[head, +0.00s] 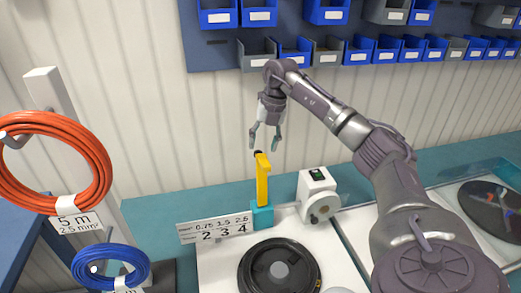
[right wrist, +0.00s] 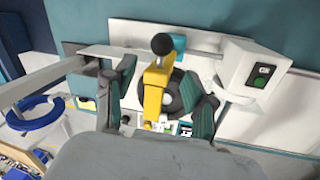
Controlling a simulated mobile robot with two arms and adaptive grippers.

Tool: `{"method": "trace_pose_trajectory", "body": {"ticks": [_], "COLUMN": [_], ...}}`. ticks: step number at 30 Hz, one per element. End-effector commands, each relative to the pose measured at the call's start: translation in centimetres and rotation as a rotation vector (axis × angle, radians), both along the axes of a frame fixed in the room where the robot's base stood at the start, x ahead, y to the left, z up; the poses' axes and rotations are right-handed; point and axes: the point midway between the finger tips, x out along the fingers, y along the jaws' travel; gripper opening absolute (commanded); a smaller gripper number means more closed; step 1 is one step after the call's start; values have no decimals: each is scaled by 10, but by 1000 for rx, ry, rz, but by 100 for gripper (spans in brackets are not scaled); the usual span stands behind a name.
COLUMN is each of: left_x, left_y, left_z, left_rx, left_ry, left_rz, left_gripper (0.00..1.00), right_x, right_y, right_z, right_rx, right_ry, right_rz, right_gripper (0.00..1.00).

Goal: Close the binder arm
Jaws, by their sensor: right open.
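The binder arm (head: 262,181) is a yellow bar with a black knob at its top, standing upright from a teal base (head: 262,215). My right gripper (head: 264,143) is open and empty, with its fingers pointing down close by the knob. My left gripper is not in view.
A black reel (head: 250,271) lies in front of the binder arm. A white box with a dial (head: 318,195) stands to its right. An orange cable coil (head: 97,165) and a blue coil (head: 143,266) hang at the left. Blue bins (head: 296,50) line the wall.

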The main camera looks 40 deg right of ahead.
Motion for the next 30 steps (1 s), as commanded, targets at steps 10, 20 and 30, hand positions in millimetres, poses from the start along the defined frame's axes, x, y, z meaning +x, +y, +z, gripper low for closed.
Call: {"method": "trace_pose_trajectory", "body": {"ticks": [10,20,30], "left_x": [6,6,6], "left_y": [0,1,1], "left_z": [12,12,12], "left_rx": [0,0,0], "left_ry": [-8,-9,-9], "left_rz": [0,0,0], "left_gripper": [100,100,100], "right_x": [5,5,5], "right_y": [6,6,7], "right_z": [-38,-40,-40], "right_rx": [1,0,2], "right_ry": [1,0,-1], "right_rz": [0,0,0], "right_gripper": [55,50,0]}}
